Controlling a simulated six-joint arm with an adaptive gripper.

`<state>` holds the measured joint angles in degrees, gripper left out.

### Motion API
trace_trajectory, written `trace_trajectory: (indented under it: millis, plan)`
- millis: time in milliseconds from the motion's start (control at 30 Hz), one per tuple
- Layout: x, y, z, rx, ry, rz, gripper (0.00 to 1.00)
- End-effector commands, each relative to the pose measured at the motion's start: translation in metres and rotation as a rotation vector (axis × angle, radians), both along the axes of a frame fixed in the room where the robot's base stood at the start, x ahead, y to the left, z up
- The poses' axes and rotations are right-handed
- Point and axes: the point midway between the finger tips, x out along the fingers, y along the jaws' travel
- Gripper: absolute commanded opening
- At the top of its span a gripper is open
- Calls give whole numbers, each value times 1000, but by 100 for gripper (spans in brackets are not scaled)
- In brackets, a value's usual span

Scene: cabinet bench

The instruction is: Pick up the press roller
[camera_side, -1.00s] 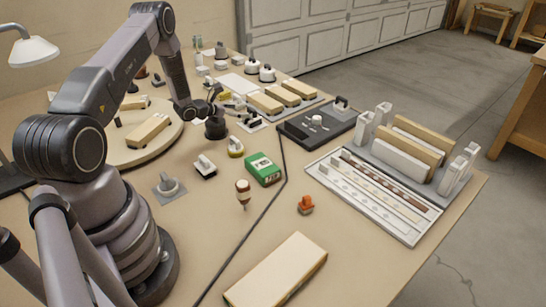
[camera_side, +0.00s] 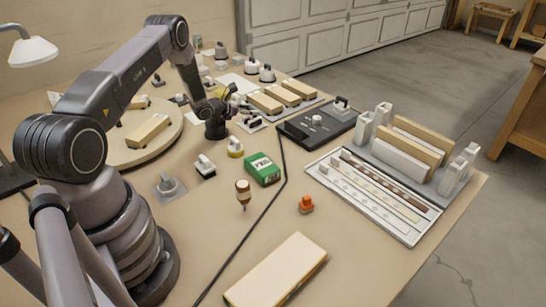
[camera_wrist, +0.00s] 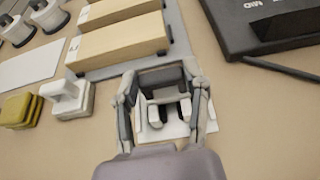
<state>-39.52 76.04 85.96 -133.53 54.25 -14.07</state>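I cannot single out the press roller with certainty. The likeliest thing is a small grey and white piece with dark parts on a white square pad (camera_wrist: 205,126), seen between my fingers in the wrist view. In the side view this pad (camera_side: 256,127) lies beside the dark tray, and the piece is too small to make out. My gripper (camera_wrist: 162,90) reaches low over the pad with its fingers apart, one on either side of the piece. I see no clear contact, and the fingers partly hide it.
Tan blocks on a grey tray (camera_side: 275,113) lie just beyond the pad. A dark tray (camera_side: 330,132) is to the right. A white-handled block (camera_wrist: 70,98) and a yellow block (camera_wrist: 20,110) stand to the left. A green box (camera_side: 262,169) and an orange knob (camera_side: 306,204) are nearer.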

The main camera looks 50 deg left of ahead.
Motion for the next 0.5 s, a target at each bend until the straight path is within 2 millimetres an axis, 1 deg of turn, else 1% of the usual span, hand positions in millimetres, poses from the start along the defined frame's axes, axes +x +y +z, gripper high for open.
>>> trace_trajectory:
  millis: [33, 200, 267, 500]
  plan:
    - [0, 0, 0, 0, 0, 0, 33]
    - [0, 0, 0, 0, 0, 0, 11]
    - [0, 0, 1, 1, -1, 0, 5]
    - [0, 0, 2, 1, -1, 0, 4]
